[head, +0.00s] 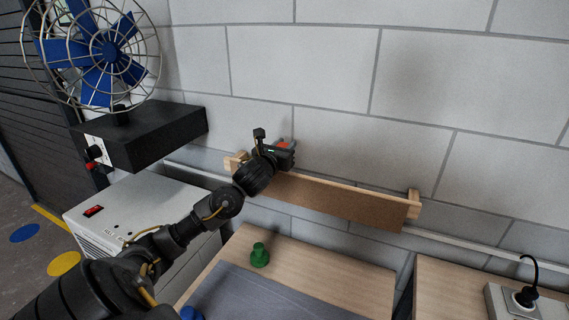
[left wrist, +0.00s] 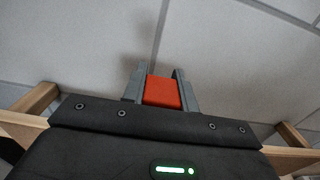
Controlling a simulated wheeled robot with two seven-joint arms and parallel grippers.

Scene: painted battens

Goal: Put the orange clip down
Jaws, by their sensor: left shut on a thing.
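My left gripper (head: 284,149) is at the wall rack, above the left part of the long wooden batten. It is shut on the orange clip (head: 285,142), which shows only as a small orange patch in the head view. In the left wrist view the orange clip (left wrist: 162,92) is a red-orange block between the two grey fingers of my left gripper (left wrist: 161,88), with the pale wall behind it. The lower part of the clip is hidden by the gripper body. My right gripper is not in view.
The wooden rack (head: 345,200) is fixed along the block wall. Below it a wooden table (head: 330,279) carries a green knob-shaped piece (head: 260,255) and a grey mat (head: 245,295). A caged blue fan (head: 108,52) stands left; a power strip (head: 508,303) lies right.

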